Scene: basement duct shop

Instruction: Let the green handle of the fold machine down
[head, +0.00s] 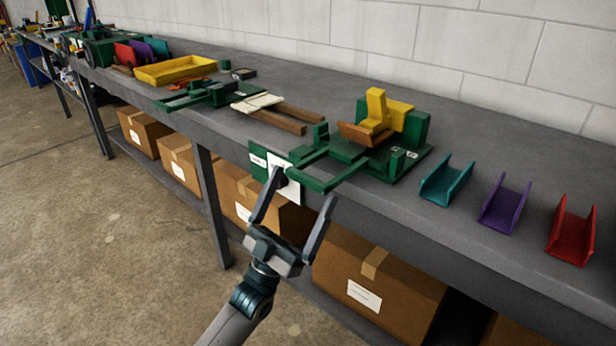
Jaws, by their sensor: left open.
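The fold machine (408,160) is a green device on the bench, with a yellow upright block (376,108) and a brown-orange piece (362,134) on it. Its green handle (343,177) is a frame of bars reaching out to the front left, past the bench's front edge, and looks roughly level. My left gripper (303,187) is open, its fingers pointing up toward the handle's front bar. The fingertips appear close to that bar; whether they touch it I cannot tell. Nothing shows held between them. My right gripper is not in view.
A green and white placard (288,184) hangs at the bench edge behind my fingers. Teal (447,183), purple (503,206) and red (572,234) channels stand to the right. Another green device (212,94) and a yellow tray (176,70) are left. Cardboard boxes (360,292) fill the lower shelf.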

